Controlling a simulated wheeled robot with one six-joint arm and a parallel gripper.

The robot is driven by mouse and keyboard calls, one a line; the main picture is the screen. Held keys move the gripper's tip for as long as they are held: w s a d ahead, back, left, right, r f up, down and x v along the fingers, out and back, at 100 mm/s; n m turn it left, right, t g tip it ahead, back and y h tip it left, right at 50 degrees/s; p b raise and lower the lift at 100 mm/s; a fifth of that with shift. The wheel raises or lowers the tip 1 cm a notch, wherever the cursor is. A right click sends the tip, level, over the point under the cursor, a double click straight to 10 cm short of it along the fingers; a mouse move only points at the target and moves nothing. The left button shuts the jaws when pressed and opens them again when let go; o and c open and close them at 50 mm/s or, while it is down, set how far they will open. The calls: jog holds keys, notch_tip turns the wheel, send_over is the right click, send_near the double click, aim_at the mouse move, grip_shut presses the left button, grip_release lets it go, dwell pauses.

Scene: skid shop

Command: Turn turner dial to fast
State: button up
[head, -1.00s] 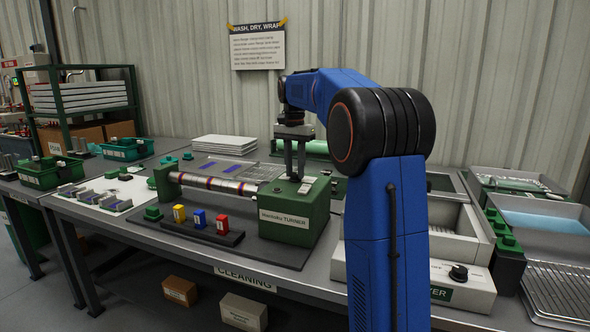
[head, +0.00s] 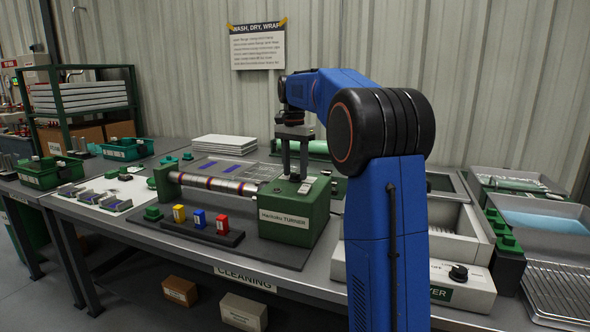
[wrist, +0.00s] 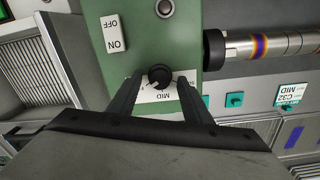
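The turner is a green box (head: 270,232) labelled "Harinoko TURNER", with a banded metal rod (head: 220,184) running left from it. In the wrist view its black round dial (wrist: 160,76) sits on the green top above a white label reading MID (wrist: 162,96), upside down. The dial's exact pointer setting is too small to read surely. My gripper (head: 295,177) reaches down over the turner's top. In the wrist view my gripper (wrist: 159,82) is open, one finger on each side of the dial with gaps between.
An ON/OFF switch (wrist: 114,33) and a round knob or button (wrist: 165,8) are close to the dial. Yellow, blue and red blocks (head: 200,219) stand in front of the turner. A grey device with a black knob (head: 458,273) stands to the right.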

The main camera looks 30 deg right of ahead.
notch_tip(320, 180, up, 17)
jog(key=shift+w+r, duration=0.15)
jog(key=shift+w, duration=0.05)
dwell(0.6)
jog(key=shift+a, duration=0.1)
dwell(0.4)
